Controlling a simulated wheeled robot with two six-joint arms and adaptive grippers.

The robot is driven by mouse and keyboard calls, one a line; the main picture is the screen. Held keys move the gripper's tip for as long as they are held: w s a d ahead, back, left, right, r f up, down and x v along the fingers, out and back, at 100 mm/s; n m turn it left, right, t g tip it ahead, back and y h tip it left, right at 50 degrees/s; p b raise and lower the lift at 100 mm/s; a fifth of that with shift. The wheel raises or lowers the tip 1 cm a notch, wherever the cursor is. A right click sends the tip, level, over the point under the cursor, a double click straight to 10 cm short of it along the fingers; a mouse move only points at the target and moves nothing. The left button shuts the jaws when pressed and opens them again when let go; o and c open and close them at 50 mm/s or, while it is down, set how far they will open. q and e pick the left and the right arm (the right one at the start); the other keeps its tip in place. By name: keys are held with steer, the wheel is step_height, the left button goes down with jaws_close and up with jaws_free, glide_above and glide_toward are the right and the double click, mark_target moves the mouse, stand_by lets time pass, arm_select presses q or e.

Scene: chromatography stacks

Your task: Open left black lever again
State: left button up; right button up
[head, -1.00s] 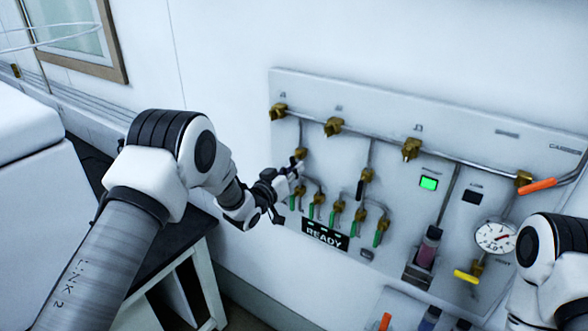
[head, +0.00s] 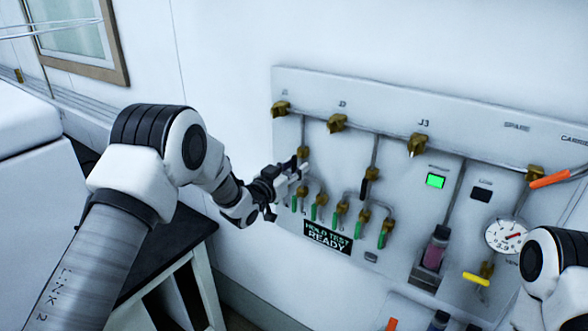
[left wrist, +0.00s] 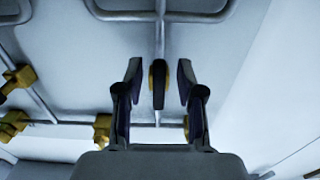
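The left black lever (left wrist: 158,85) sits on a brass valve, in line with a vertical pipe in the left wrist view. My left gripper (left wrist: 159,83) is open, one finger on each side of the lever, with a visible gap on both sides. In the head view my left gripper (head: 300,172) is at the left valve (head: 303,152) of the wall panel (head: 460,165) and mostly hides the lever. The right black lever (head: 367,187) is uncovered and hangs along its pipe. My right gripper is out of view.
Several green levers (head: 340,226) hang below, above a sign reading READY (head: 327,238). A green lamp (head: 435,181), a gauge (head: 505,237), a yellow lever (head: 476,279) and an orange lever (head: 549,179) are further right. A dark-topped table (head: 160,240) stands below my left arm.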

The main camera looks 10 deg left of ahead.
arm_select(q)
steer(key=v, duration=1.2)
